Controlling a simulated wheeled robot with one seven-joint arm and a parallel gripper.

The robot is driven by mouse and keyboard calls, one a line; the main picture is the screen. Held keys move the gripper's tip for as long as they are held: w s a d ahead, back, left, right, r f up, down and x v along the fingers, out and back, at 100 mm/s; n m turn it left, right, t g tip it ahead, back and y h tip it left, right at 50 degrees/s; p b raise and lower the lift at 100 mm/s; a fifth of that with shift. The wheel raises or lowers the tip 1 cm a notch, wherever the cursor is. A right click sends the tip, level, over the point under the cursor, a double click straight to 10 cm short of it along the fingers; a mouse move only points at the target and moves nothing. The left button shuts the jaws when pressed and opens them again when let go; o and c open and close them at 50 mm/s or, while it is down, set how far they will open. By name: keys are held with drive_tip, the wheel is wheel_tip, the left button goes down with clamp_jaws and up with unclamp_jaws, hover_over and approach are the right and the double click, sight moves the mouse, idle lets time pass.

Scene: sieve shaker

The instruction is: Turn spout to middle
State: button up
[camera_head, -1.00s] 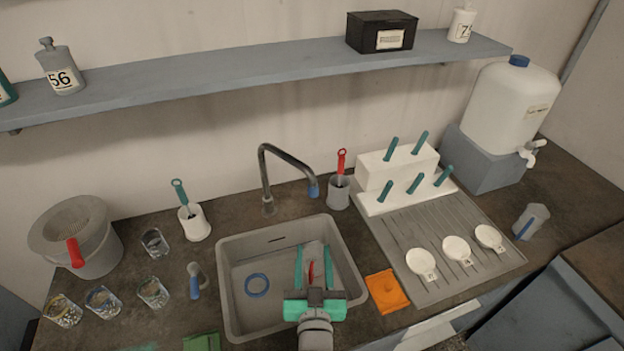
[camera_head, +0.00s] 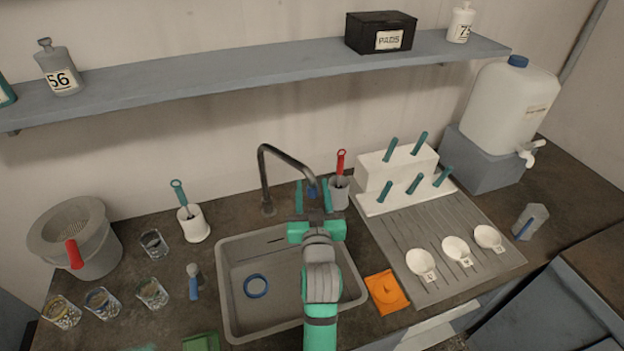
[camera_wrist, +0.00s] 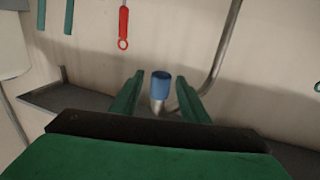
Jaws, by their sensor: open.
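The spout (camera_head: 287,157) is a dark bent metal tube rising behind the sink, with a blue tip (camera_head: 312,191) at its free end, pointing to the right over the sink's back right part. My gripper (camera_head: 313,196) is open, its two green fingers on either side of the blue tip in the head view. In the wrist view the blue tip (camera_wrist: 161,86) stands between the open fingers, with visible gaps on both sides. The grey sink (camera_head: 228,275) lies below, partly covered by my arm.
A cup with a red-handled brush (camera_head: 340,165) stands close to the right of my gripper. A white holder (camera_head: 194,227) with a green-handled brush stands left of the spout. A blue ring (camera_head: 256,286) lies in the sink. A drying rack (camera_head: 480,278) is at right.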

drive_tip(key=shift+w+a, duration=0.1)
drive_tip(key=shift+w, duration=1.85)
clamp_jaws()
